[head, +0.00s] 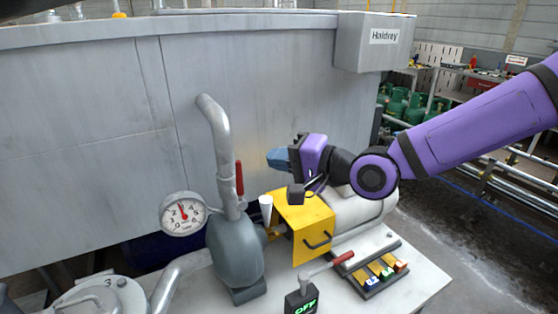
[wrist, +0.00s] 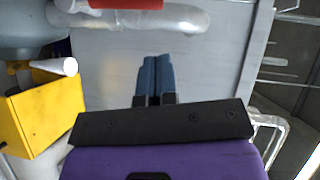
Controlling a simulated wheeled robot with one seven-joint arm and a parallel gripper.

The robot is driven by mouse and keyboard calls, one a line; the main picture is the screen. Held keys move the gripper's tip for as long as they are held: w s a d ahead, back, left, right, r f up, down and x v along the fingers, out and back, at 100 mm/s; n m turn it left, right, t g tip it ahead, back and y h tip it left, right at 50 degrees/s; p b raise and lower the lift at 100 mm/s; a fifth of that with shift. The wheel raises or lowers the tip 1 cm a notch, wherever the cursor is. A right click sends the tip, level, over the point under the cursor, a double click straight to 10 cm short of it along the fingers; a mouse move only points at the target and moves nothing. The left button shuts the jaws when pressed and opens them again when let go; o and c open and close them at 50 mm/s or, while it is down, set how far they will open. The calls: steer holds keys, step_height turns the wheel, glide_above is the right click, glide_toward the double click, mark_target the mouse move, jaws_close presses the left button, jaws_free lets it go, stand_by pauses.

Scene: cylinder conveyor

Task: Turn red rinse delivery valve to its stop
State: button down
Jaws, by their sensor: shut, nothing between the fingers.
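The red valve handle (head: 239,178) stands upright against the grey delivery pipe (head: 218,130), above the grey pump body. In the wrist view a red piece (wrist: 125,3) shows at the top edge beside the pipe (wrist: 165,19), partly cut off. My gripper (head: 272,159) has blue fingers pointing left toward the pipe, to the right of the red handle and a little higher in the picture. In the wrist view its fingers (wrist: 155,78) are together, with nothing between them. They are apart from the handle.
A yellow guard box (head: 305,222) and white cone (head: 266,205) sit below my gripper. A round gauge (head: 183,214) is left of the pump. The grey tank wall (head: 100,120) stands behind.

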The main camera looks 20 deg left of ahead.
steer(key=s+d, duration=0.1)
steer(key=d, duration=0.8)
steer(key=shift+s+r, duration=0.2)
steer(key=shift+r, duration=0.25)
